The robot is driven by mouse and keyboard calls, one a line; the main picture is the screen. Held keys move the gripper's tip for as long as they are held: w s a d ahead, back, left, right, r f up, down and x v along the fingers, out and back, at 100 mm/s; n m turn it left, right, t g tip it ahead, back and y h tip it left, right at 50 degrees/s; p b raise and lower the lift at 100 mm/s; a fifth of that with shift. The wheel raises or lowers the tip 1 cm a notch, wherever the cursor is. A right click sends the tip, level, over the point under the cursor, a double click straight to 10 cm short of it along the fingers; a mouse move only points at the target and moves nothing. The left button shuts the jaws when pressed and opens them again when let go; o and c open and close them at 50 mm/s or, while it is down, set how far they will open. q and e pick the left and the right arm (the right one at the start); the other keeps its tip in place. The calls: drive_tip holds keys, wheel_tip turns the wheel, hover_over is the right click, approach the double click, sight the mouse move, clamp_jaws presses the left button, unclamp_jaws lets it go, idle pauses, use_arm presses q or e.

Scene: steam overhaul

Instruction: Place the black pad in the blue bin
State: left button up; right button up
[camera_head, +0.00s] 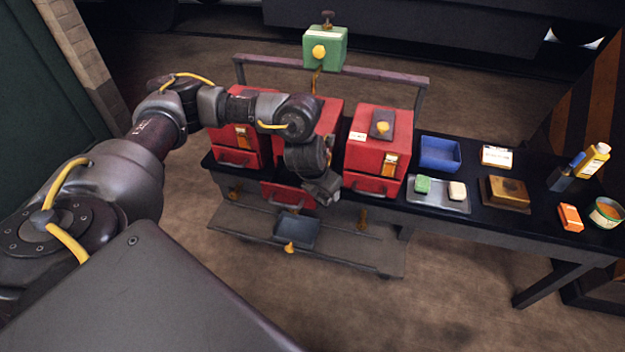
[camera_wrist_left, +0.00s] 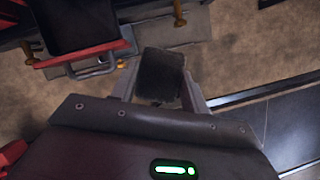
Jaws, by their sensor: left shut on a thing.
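My left gripper (camera_head: 322,190) hangs in front of the middle red cabinet, above the lower shelf. In the left wrist view the gripper (camera_wrist_left: 160,90) is shut on the black pad (camera_wrist_left: 163,72), a dark flat piece between the two fingers. I cannot make out the pad in the head view. The blue bin (camera_head: 440,153) stands on the black table to the right of the red cabinets, well to the right of my gripper. It is open on top and looks empty. My right gripper is not in view.
A red drawer (camera_head: 287,195) stands open below the gripper. A right red cabinet (camera_head: 365,160) stands between gripper and bin. A grey tray (camera_head: 455,207) with a green and a cream block lies before the bin. A green box (camera_head: 325,48) rises behind the cabinets.

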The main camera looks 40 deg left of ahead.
use_arm(q)
drive_tip(key=s+d+r+m+g, duration=0.3)
drive_tip(key=d+m, duration=0.4)
drive_tip(key=m, duration=0.4)
drive_tip(key=s+d+r+m+g, duration=0.3)
drive_tip(key=s+d+m, duration=0.2)
drive_tip(key=m, duration=0.7)
drive_tip(key=s+d+r+m+g, duration=0.2)
drive_tip(key=s+d+r+m, duration=0.2)
drive_tip(key=d+m, duration=0.5)
drive_tip(key=m, duration=0.2)
drive_tip(key=shift+s+d+m+g, duration=0.2)
drive_tip(key=shift+d+m+g, duration=0.05)
drive_tip(key=shift+m+g, duration=0.15)
